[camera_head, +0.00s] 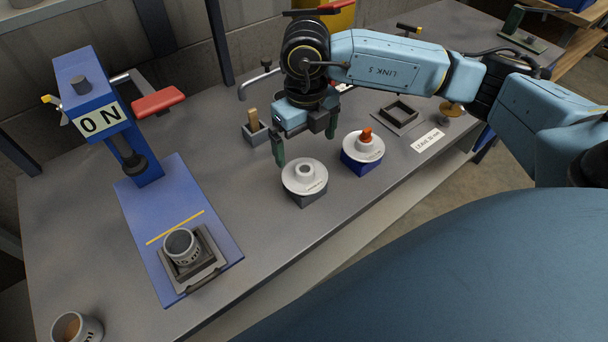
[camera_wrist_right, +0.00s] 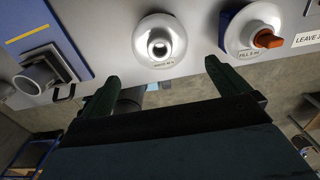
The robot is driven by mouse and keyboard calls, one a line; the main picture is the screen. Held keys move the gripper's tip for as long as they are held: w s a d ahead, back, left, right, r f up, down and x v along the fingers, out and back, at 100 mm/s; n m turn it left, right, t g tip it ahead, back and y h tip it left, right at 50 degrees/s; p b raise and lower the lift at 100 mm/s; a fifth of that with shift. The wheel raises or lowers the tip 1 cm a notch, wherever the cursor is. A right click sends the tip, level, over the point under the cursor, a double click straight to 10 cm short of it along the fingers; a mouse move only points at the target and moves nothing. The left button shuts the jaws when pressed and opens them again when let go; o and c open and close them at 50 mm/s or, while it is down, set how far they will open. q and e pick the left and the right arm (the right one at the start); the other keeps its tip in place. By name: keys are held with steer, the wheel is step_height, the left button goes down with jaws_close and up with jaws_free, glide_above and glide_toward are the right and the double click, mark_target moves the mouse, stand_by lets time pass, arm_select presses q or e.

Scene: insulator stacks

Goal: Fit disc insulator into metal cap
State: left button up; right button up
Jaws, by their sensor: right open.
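A white disc insulator (camera_head: 293,180) with a raised hollow neck sits on a grey block (camera_head: 309,199) near the table's middle. Another white disc (camera_head: 372,155) with an orange plug in its neck sits on a blue block (camera_head: 357,166) to its right. A metal cap (camera_head: 181,247) stands open end up in a dark fixture on the blue press plate. My right gripper (camera_head: 305,149) is open and empty, above and behind the first disc. In the right wrist view this disc (camera_wrist_right: 160,58) lies beyond the gap between the fingers (camera_wrist_right: 160,72), apart from them. My left gripper is not seen.
A blue press (camera_head: 82,93) marked "ON" with a red handle (camera_head: 158,102) stands at the left. A dark square frame (camera_head: 400,112) and a label card (camera_head: 427,141) lie right. Table between press plate and discs is clear.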

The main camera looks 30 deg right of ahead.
mark_target(305, 168)
steer(key=f, duration=0.9)
steer(key=shift+w+f, duration=0.1)
steer(key=shift+w, duration=0.1)
steer(key=c, duration=1.1)
steer(key=shift+o, duration=0.2)
